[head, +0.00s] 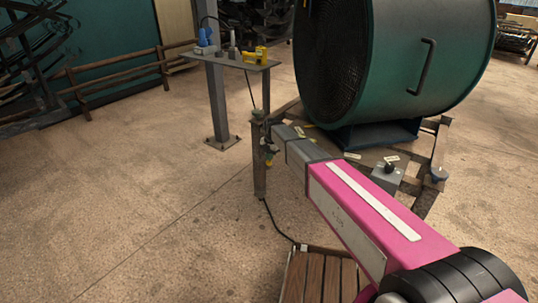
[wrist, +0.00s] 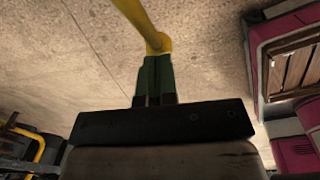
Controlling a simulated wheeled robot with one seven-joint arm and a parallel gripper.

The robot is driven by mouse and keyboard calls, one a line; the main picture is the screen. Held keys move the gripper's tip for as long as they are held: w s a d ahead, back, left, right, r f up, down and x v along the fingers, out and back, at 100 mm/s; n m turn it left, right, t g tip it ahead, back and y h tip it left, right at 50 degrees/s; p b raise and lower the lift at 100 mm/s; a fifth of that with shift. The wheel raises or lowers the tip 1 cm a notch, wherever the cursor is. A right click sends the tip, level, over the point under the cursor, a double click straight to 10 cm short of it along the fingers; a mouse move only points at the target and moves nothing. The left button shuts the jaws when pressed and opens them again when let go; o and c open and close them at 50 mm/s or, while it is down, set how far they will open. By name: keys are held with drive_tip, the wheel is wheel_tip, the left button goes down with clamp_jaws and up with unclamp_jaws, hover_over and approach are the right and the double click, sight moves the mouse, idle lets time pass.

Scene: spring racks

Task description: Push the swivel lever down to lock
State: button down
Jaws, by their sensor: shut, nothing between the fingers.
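A yellow bar with a rounded end (wrist: 157,41), which looks like the swivel lever, comes in from the top of the wrist view. My gripper (wrist: 157,60) is shut and empty, its dark green fingers side by side. Their tips are right at the bar's rounded end; I cannot tell whether they touch it. In the head view my pink and grey arm reaches to a short post (head: 259,180), and a small yellow piece (head: 269,162) shows beside it. My gripper is mostly hidden there behind the arm. The lever's angle and its pivot are not clear.
A large green drum fan (head: 400,60) on a metal stand is just behind my arm. A grey column carries a small shelf (head: 232,64) with tools. A wooden slatted platform (head: 318,280) lies below my arm, with a black cable near it. Open concrete floor is at left.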

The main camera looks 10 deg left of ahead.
drive_tip(key=shift+f, duration=0.1)
drive_tip(key=shift+w+f, duration=0.35)
drive_tip(key=shift+f, duration=0.3)
